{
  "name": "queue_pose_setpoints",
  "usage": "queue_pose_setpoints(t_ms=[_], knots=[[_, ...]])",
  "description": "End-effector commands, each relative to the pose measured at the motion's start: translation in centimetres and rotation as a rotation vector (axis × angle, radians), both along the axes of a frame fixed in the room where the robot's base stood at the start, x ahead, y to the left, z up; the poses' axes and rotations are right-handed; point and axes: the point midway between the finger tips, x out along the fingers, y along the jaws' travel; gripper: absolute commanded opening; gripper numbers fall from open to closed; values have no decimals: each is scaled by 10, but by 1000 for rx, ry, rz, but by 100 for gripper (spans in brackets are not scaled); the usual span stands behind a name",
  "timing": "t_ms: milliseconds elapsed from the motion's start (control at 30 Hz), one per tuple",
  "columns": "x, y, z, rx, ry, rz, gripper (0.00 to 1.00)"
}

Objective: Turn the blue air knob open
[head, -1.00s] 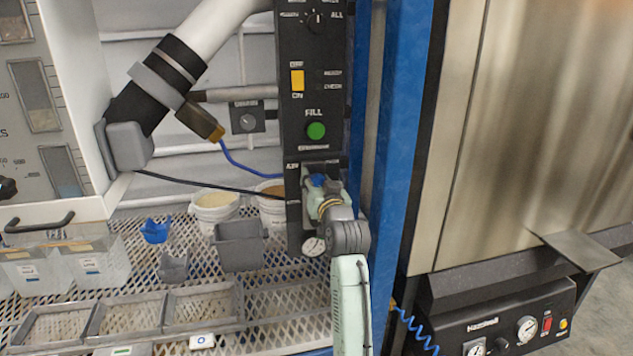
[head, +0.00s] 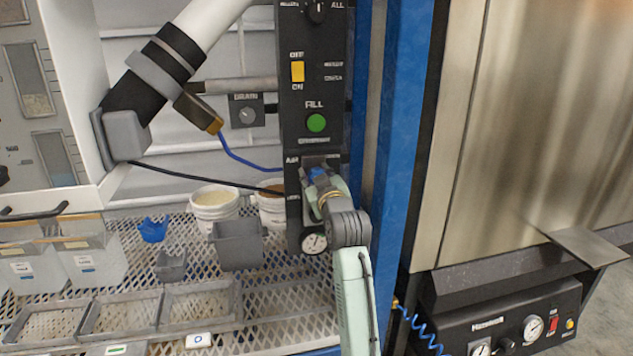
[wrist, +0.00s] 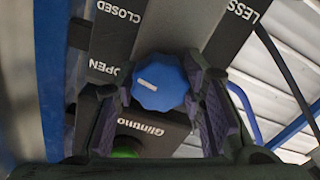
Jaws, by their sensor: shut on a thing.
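The blue air knob (wrist: 158,82) sits between the two fingers of my gripper (wrist: 160,100) in the wrist view. The knob has a white pointer mark, which lies near its left side and slants. The words OPEN and CLOSED show on the black panel beside it. In the head view, my gripper (head: 325,188) is at the air section of the black control panel (head: 296,130), shut on the knob. Only a bit of the blue knob (head: 318,174) shows there, the rest hidden by my gripper.
A green fill button (head: 317,123) and a yellow switch (head: 297,72) sit above on the panel. A round gauge (head: 313,243) is just below my gripper. A blue post (head: 398,150) stands close on the right. Buckets (head: 212,205) and bins (head: 238,247) sit at left.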

Motion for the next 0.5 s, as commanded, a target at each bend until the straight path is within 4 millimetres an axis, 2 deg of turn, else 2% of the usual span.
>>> queue_pose_setpoints(t_ms=[500], knots=[[0, 0, -3, -477, -120, -1, 9]])
